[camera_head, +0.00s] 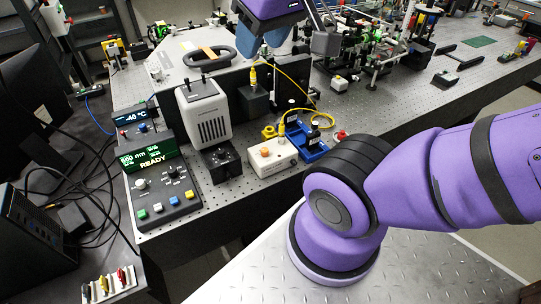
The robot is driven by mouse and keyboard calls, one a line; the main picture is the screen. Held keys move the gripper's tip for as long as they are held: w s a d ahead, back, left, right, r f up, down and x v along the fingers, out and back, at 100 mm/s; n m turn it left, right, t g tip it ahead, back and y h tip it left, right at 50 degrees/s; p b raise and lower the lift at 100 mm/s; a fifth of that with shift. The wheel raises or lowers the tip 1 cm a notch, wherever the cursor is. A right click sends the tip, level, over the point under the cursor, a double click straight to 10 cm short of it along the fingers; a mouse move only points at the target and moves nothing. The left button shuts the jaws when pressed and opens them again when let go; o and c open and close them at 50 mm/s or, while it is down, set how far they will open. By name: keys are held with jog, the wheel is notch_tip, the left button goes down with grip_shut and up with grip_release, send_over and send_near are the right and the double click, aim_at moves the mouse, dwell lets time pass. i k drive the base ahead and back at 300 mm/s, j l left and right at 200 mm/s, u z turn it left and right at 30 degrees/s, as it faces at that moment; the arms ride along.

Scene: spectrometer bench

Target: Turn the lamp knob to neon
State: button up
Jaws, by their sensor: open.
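A white vented housing (205,112) stands near the bench's left edge. In front of it is a small black box (226,170) with a dark knob (221,154) on top. A control console (170,200) to its left has a pale round knob (140,184) and coloured buttons. Knob labels are too small to read, so I cannot tell which knob is the lamp knob or where it points. My gripper (264,42) is partly in view at the top edge, open, with nothing seen in it. It is above and beyond the housing, apart from both knobs.
The console's green display (150,158) reads READY; a display behind it (134,117) reads -40 °C. A white box with an orange button (272,156) and a blue tray (304,140) stand to the right. A yellow cable (306,92) loops behind them. Optics crowd the back.

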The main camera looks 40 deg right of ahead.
aim_at(264, 151)
jog(key=k+z, duration=0.15)
jog(key=z, duration=0.2)
jog(key=k+z, duration=0.1)
jog(key=z, duration=0.25)
jog(key=k+z, duration=0.15)
jog(key=z, duration=0.2)
